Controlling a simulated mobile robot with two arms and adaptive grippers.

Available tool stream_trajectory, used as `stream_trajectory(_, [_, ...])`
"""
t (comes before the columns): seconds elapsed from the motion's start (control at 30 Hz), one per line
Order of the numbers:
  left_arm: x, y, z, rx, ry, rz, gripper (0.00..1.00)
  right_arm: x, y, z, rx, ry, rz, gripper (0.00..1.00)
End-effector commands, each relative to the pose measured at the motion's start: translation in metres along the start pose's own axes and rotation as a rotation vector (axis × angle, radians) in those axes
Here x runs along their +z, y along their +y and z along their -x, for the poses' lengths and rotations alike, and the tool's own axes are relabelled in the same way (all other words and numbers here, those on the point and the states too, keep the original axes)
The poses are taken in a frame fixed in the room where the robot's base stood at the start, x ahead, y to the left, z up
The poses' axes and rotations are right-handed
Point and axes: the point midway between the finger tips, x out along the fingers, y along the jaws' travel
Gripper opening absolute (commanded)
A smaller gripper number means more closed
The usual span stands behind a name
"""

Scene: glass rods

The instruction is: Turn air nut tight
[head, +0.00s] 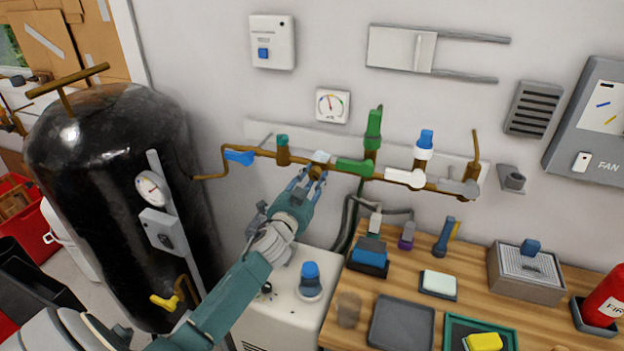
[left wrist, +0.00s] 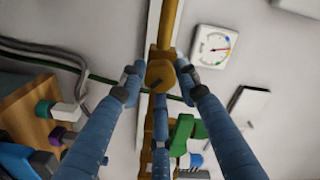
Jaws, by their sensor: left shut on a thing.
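A brass nut (left wrist: 160,73) sits on the brass pipe that runs along the wall, and it has a dark mark on its face. In the head view it shows as a small brass piece (head: 317,172) below the pipe, partly covered by my fingers. My left gripper (head: 308,180) reaches up to it from below, with its blue fingers around the nut. In the left wrist view the fingertips of my left gripper (left wrist: 160,86) stand on either side of the nut, shut on it. The right gripper is not in view.
The pipe carries a blue lever (head: 239,157), a green lever (head: 353,166) and a white lever (head: 405,178). A large black tank (head: 105,150) stands left. A wooden bench (head: 380,287) with trays and tools is at lower right.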

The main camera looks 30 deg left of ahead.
Motion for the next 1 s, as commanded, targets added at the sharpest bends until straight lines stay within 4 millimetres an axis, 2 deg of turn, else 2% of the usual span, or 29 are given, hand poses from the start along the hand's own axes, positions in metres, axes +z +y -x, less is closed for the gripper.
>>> stream_trajectory(0.03, [-0.0069, -0.0049, -0.0012, -0.008, 0.015, -0.041, 0.06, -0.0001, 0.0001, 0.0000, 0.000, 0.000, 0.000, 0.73])
stream_trajectory(0.4, [-0.0080, -0.0038, -0.0012, -0.009, 0.016, -0.266, 0.06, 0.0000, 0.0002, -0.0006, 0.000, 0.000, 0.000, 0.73])
stream_trajectory(1.0, [-0.0082, -0.0032, -0.0012, -0.009, 0.016, -0.337, 0.06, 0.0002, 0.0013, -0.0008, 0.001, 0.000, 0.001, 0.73])
